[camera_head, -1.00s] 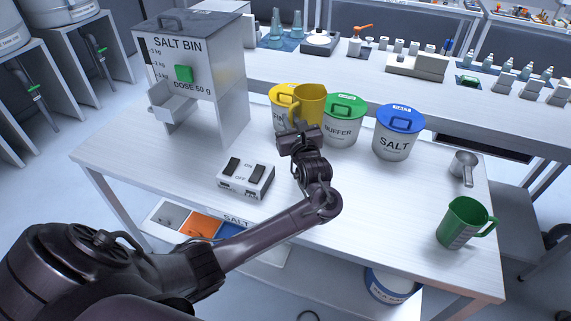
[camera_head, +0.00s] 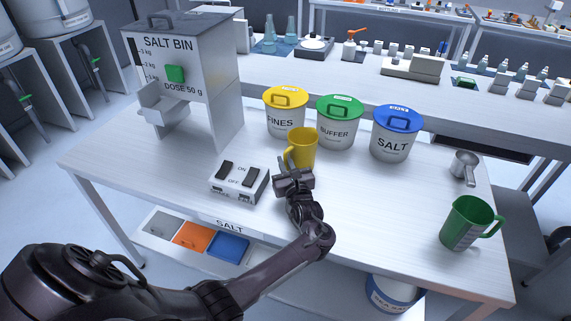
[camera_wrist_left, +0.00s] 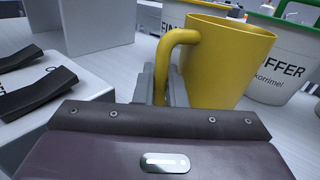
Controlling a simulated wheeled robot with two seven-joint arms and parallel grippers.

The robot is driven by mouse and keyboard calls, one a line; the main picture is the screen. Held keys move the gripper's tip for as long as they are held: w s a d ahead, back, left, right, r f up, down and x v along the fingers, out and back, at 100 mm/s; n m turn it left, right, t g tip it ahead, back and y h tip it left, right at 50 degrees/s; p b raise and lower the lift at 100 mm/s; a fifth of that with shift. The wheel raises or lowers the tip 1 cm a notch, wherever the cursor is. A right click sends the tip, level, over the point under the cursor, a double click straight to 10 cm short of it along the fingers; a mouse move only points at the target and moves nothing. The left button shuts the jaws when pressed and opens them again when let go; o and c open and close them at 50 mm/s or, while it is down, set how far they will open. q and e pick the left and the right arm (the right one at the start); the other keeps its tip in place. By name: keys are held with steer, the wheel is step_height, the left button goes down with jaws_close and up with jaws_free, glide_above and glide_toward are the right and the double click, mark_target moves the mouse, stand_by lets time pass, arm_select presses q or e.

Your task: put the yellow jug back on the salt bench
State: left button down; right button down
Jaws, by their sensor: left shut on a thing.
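The yellow jug (camera_head: 303,147) is upright over the middle of the white salt bench (camera_head: 370,210), in front of the FINES and BUFFER tubs. My left gripper (camera_head: 293,172) is shut on the jug's handle, which faces the gripper. In the left wrist view the jug (camera_wrist_left: 225,62) fills the upper right, with its handle between my grey fingers (camera_wrist_left: 163,85). The jug's base is close to the bench top; I cannot tell whether it touches. My right gripper is not in view.
The FINES tub (camera_head: 284,117), BUFFER tub (camera_head: 336,130) and SALT tub (camera_head: 393,143) stand behind the jug. A switch box (camera_head: 239,184) is left of my gripper. The salt bin (camera_head: 180,60) is farther left. A green jug (camera_head: 463,225) and metal scoop (camera_head: 465,166) stand right.

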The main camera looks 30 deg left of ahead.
arm_select(q)
steer(key=c, duration=1.5)
jaws_free()
steer(key=shift+s+d+r, duration=0.1)
steer(key=shift+s+d, duration=0.05)
steer(key=v, duration=1.1)
steer(key=shift+s+d, duration=0.2)
steer(key=shift+d, duration=0.05)
